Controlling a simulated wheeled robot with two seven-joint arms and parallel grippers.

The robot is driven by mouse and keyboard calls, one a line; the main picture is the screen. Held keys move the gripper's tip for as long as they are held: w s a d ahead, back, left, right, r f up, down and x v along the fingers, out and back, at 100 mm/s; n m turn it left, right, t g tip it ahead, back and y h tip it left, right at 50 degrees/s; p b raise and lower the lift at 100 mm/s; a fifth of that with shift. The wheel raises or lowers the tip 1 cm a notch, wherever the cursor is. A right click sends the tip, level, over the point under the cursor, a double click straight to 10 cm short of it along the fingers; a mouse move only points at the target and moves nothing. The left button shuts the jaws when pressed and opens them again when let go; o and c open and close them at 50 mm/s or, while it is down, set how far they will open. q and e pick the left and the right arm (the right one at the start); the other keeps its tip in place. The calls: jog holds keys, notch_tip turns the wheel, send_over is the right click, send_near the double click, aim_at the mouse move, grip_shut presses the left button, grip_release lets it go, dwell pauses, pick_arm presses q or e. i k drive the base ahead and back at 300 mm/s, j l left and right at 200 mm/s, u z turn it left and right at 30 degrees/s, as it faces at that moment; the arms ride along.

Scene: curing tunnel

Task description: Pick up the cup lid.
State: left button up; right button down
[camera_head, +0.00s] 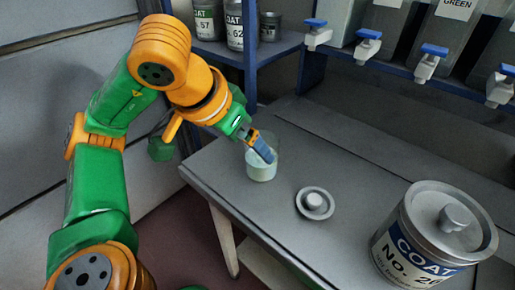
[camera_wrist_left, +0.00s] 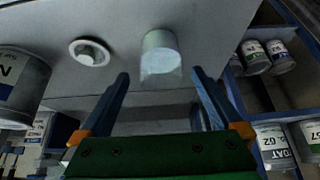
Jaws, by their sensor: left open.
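The cup lid (camera_head: 314,204) is a small round grey disc with a raised knob, lying flat on the grey table, knob up. It also shows in the left wrist view (camera_wrist_left: 90,52), left of the fingers. A pale cup (camera_head: 262,170) stands upright on the table to the left of the lid. In the left wrist view the cup (camera_wrist_left: 161,54) appears ahead, between the two fingers. My left gripper (camera_head: 263,149) is open and empty, with its fingers at the cup's top; I cannot tell whether they touch. It is apart from the lid. My right gripper is not in view.
A large lidded can (camera_head: 408,258) labelled COAT stands on the table (camera_head: 340,150) at the right. A blue shelf (camera_head: 277,45) with several cans is behind. Dispensers with blue-handled taps (camera_head: 368,45) hang at the back right. The table behind the lid is clear.

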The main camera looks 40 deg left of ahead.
aim_at(315, 204)
jog(key=k+j, duration=0.2)
jog(key=j, duration=0.2)
jog(key=k+j, duration=0.45)
jog(key=j, duration=0.3)
